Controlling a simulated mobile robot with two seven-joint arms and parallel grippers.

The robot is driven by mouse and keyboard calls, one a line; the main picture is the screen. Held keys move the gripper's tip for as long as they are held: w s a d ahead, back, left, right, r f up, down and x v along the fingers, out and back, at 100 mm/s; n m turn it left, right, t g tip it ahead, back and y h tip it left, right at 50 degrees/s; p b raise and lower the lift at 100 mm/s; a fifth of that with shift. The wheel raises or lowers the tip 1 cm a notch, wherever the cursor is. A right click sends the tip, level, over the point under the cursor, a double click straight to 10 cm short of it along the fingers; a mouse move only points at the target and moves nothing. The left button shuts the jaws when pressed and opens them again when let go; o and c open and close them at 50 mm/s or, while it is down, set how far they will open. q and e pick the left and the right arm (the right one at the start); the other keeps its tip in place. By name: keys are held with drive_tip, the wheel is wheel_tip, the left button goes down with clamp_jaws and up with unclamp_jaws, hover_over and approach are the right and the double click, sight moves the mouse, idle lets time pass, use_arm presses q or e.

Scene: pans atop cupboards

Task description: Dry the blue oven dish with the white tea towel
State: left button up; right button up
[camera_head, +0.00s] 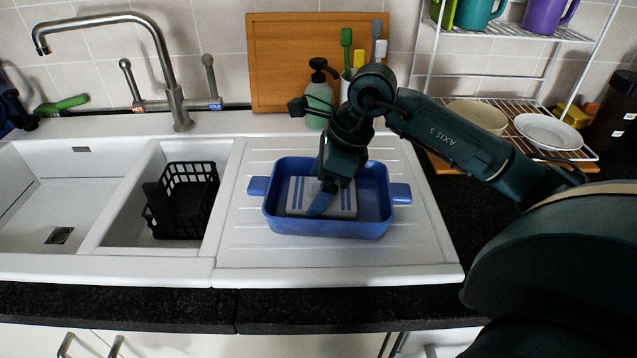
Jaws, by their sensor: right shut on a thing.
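The blue oven dish (330,228) stands upright on the white ribbed drainboard, with a handle at each short side. The white tea towel (342,205) with blue stripes lies folded flat inside the dish. My right gripper (320,203) reaches down into the dish from above. It is shut on the tea towel. The gripper and wrist hide part of the towel and the dish's far wall. My left gripper is not in view.
A black basket (182,202) stands in the small sink basin left of the drainboard. A tall tap (172,80) rises behind the basins. A soap bottle (318,100) and wooden board (285,55) stand behind the dish. A wire rack (510,88) holds dishes at the right.

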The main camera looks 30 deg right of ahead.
drive_tip(key=shift+c, duration=0.2)
drive_tip(key=shift+s+d+f+b, duration=0.2)
drive_tip(key=shift+s+d+b, duration=0.4)
drive_tip(key=shift+d+b, duration=0.2)
drive_tip(key=shift+s+d, duration=0.15)
drive_tip(key=shift+r, duration=0.1)
drive_tip(key=shift+w+a+r+p, duration=0.15)
drive_tip(key=shift+w+a+p, duration=0.2)
drive_tip(key=shift+a, duration=0.1)
drive_tip(key=shift+w+a, duration=0.55)
drive_tip(key=shift+a, duration=0.15)
